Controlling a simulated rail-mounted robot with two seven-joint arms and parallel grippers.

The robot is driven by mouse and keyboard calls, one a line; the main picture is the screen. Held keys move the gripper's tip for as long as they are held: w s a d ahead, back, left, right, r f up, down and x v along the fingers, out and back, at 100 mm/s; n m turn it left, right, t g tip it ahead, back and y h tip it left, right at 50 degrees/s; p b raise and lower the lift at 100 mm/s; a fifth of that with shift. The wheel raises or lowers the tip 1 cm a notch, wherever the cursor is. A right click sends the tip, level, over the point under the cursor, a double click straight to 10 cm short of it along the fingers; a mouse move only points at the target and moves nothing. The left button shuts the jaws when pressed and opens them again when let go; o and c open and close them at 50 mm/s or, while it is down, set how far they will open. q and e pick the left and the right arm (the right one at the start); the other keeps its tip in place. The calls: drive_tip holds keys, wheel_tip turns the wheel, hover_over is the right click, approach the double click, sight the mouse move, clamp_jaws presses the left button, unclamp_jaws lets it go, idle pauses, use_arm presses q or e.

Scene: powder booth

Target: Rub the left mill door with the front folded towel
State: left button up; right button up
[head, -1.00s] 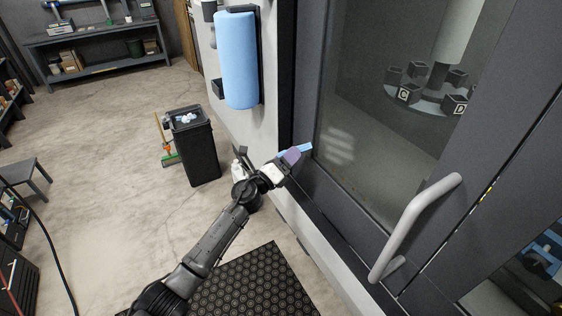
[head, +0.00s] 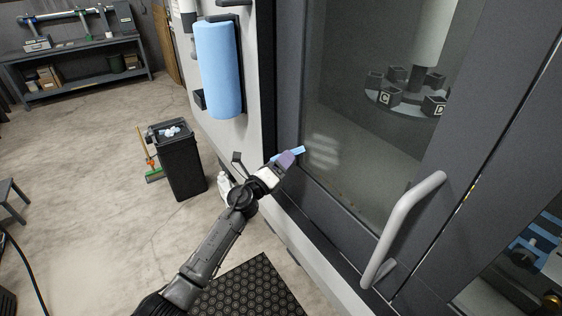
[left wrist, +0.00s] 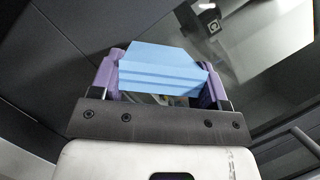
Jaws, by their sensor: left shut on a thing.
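The front folded towel (left wrist: 160,75) is a light blue folded stack. My left gripper (left wrist: 160,88) is shut on it, with a purple finger on each side. In the head view the towel (head: 299,151) sticks out past the fingers of my left gripper (head: 288,158). It is at the lower left of the left mill door (head: 350,160), by the dark frame and the window edge. I cannot tell whether the towel touches the door. The door has a large window with pale smudges and a grey bar handle (head: 402,228). My right gripper is not in view.
A blue paper roll (head: 219,68) hangs on the wall left of the door. A black bin (head: 178,160) and a white bottle (head: 224,187) stand on the floor below. A black rubber mat (head: 255,290) lies under my left arm. The floor at left is mostly clear.

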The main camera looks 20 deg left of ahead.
use_arm(q)
drive_tip(key=shift+w+d+b, duration=0.4)
drive_tip(key=shift+w+b, duration=0.1)
drive_tip(key=shift+w, duration=0.05)
drive_tip(key=shift+s, duration=0.1)
idle(0.3)
